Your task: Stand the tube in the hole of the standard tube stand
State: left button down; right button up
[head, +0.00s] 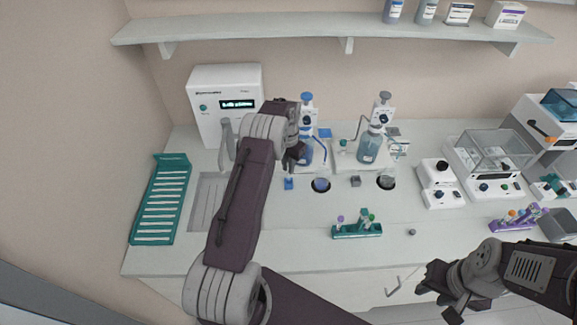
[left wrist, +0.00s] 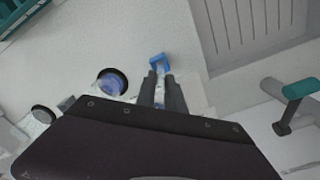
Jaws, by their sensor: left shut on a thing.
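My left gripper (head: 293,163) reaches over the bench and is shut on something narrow. In the left wrist view its two dark fingers (left wrist: 163,88) lie close together with a pale strip between them. The tube itself is mostly hidden there. A small blue block stand (head: 289,183) stands on the bench just below the gripper in the head view; in the left wrist view the blue stand (left wrist: 160,61) shows just beyond the fingertips. A small grey block stand (head: 355,181) stands further right. I cannot tell which is the standard one. My right gripper (head: 436,294) is open and empty near the front edge.
A beaker of blue liquid (head: 321,185) stands between the two stands, with another beaker (head: 387,182) to the right. A teal tube rack (head: 357,231) with several capped tubes stands in front. Dispenser bottles are behind. A sink (head: 207,202) lies left.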

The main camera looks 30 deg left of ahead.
pick_arm(q)
jog(key=shift+f, duration=0.25)
jog(key=shift+f+b, duration=0.45)
jog(key=shift+f, duration=0.05)
jog(key=shift+f, duration=0.1)
jog(key=shift+f+b, duration=0.35)
jog(key=shift+f, duration=0.05)
jog(key=shift+f, duration=0.1)
dwell(0.3)
jog(key=shift+f, duration=0.2)
jog(key=shift+f+b, duration=0.15)
jog(key=shift+b, duration=0.15)
